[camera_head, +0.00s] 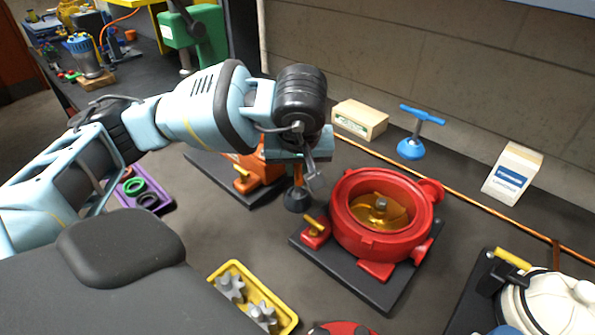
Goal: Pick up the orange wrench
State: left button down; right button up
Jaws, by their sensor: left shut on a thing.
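My left gripper (308,172) reaches in from the left and points down between the orange motor and the red motor. It is shut on the orange wrench (298,174), of which only a short orange shaft shows below the jaws. The rest of the wrench is hidden behind the gripper. Its lower end is at a round dark stand (297,200) on the table; I cannot tell whether it is still seated there. My right gripper is not in view.
A red motor (352,215) on a dark plate stands just right of the gripper, an orange motor (270,182) just left. Behind are a cardboard box (360,120), a blue T-handled tool (420,128) and a white box (513,172). A yellow tray (285,311) with gears is in front.

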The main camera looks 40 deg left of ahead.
pick_arm(q)
notch_tip(320, 180, up, 10)
jog(key=shift+r+p, duration=0.1)
jog(key=shift+p, duration=0.25)
dwell(0.4)
jog(key=c, duration=1.9)
grip_release()
jog(key=shift+c, duration=0.2)
grip_shut()
